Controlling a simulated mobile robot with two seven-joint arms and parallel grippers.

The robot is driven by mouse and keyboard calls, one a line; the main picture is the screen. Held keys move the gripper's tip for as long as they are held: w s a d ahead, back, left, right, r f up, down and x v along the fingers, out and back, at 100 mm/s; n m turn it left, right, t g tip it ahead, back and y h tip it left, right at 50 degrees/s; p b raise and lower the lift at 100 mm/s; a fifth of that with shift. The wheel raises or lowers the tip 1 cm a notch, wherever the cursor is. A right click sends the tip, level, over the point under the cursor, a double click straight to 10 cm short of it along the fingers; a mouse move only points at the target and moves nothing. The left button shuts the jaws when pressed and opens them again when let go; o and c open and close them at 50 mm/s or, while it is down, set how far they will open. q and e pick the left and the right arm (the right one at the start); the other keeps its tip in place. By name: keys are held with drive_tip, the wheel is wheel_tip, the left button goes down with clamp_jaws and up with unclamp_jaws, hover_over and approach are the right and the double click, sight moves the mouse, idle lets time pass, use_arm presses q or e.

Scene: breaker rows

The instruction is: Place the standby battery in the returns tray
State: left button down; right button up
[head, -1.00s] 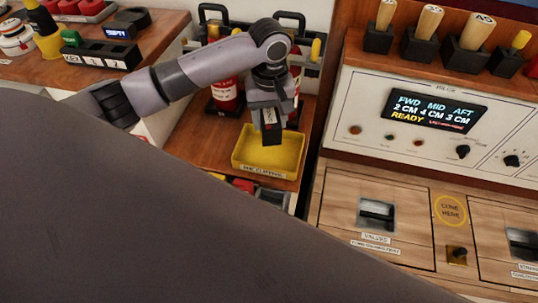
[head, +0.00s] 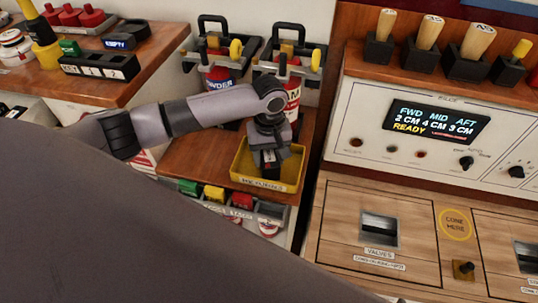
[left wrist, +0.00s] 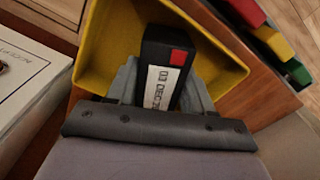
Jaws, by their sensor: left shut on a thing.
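The standby battery, a black block (left wrist: 179,40) with a white label and a red square, is between the fingers of my left gripper (left wrist: 163,88). In the head view the battery (head: 269,163) is small and partly covered by the gripper. The gripper is shut on it and points down into the yellow returns tray (head: 286,185), which has a label on its front. In the left wrist view the tray's yellow walls (left wrist: 97,45) surround the battery. I cannot tell whether the battery touches the tray floor. My right gripper is not in view.
A rack of coloured blocks (head: 241,200) stands just in front of the tray. Extinguishers (head: 219,78) in holders stand behind it. A wooden control panel with a lit display (head: 438,120) is to the right. A black slotted block (head: 98,65) sits at the upper left.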

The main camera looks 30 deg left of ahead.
sight(269, 154)
use_arm(q)
drive_tip(key=shift+c, duration=2.2)
unclamp_jaws()
drive_tip(key=shift+f, duration=0.15)
wheel_tip(269, 154, up, 12)
drive_tip(key=p, duration=0.2)
drive_tip(key=shift+r, duration=0.2)
